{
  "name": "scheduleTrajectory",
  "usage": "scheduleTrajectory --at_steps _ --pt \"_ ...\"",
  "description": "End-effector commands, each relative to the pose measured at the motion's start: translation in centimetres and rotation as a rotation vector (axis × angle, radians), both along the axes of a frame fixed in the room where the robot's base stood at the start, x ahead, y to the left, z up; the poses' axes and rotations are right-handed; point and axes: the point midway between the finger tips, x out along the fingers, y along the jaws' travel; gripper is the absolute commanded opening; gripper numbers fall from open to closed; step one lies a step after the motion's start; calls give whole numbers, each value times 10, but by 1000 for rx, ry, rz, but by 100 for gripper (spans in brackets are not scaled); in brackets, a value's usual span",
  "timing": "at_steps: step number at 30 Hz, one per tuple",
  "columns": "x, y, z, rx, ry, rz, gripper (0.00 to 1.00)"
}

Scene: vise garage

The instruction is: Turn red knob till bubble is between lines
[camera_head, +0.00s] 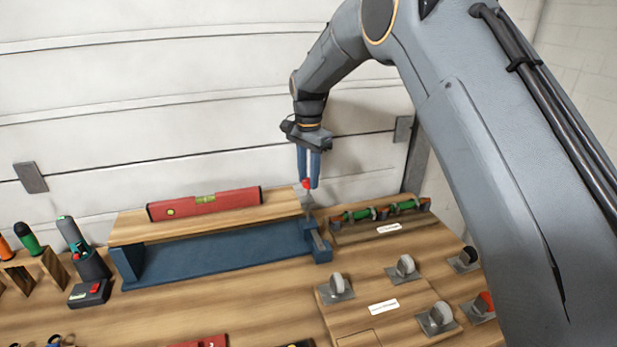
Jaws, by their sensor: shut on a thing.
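My gripper (308,184) points down at the right end of a wooden board (150,231). Its two blue fingers are shut on the small red knob (306,184), which shows partly between the fingertips. The knob sits above a grey metal piece at the board's right end. A red spirit level (235,200) lies on the board to the left of the gripper. Its yellow-green vial (205,199) is near the middle. The bubble and the lines are too small to tell apart here.
A blue base (215,256) lies under the board. Green-and-orange parts (380,212) stand to the right. Several knobs on grey plates, one a white knob (337,282), are at the front right. A black holder with tools (90,262) is at left. A pale wall is behind.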

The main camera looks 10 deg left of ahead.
Motion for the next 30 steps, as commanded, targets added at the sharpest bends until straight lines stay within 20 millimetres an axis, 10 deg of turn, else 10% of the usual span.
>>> scheduleTrajectory --at_steps 29,30 --pt "1 0 2 1 -5 -229 5" --pt "1 0 2 1 -5 -229 34"
